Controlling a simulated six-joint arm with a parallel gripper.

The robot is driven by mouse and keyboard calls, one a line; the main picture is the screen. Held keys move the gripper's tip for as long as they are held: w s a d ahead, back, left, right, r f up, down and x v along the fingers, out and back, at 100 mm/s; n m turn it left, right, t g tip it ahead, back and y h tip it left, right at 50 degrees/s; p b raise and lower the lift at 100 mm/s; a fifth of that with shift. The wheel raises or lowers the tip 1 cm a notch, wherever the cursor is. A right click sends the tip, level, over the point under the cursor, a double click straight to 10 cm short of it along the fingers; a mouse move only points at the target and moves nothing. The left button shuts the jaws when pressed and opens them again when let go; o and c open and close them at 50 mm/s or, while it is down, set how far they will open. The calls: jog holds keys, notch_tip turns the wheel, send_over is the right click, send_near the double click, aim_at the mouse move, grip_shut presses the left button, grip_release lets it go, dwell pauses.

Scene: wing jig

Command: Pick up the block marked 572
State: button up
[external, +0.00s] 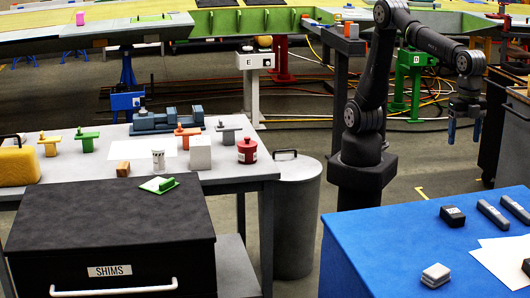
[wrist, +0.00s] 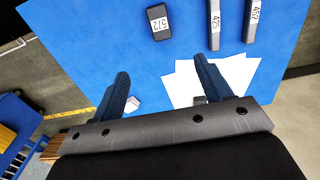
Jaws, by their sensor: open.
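The block marked 572 (wrist: 158,22) is a small dark block with a white label, lying on the blue table (wrist: 95,40) at the top of the wrist view. In the external view a short dark block (external: 452,217) on the blue table looks like the same one; its label is unreadable there. My gripper (wrist: 160,66) is open, with nothing between its blue fingers. In the wrist view the block lies ahead of the fingertips, apart from them. In the external view my gripper (external: 465,130) hangs high above and behind the blue table.
Two longer dark bars marked 425 (wrist: 217,22) and 457 (wrist: 252,22) lie right of the block. White papers (wrist: 235,72) lie near the right finger. A pale stacked piece (external: 435,275) is at the table's front. A grey bench (external: 215,172) with tools and a black SHIMS box (external: 110,235) stand left.

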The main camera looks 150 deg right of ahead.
send_over(453, 211)
jog(key=f, duration=1.8)
jog(key=shift+w+d+f, duration=0.1)
jog(key=shift+w+f, duration=0.15)
jog(key=shift+s+f, duration=0.15)
jog(key=shift+f, duration=1.4)
jog(key=shift+s+f, duration=0.15)
jog(key=shift+f, duration=1.35)
jog(key=shift+r, duration=0.1)
jog(key=c, duration=1.5)
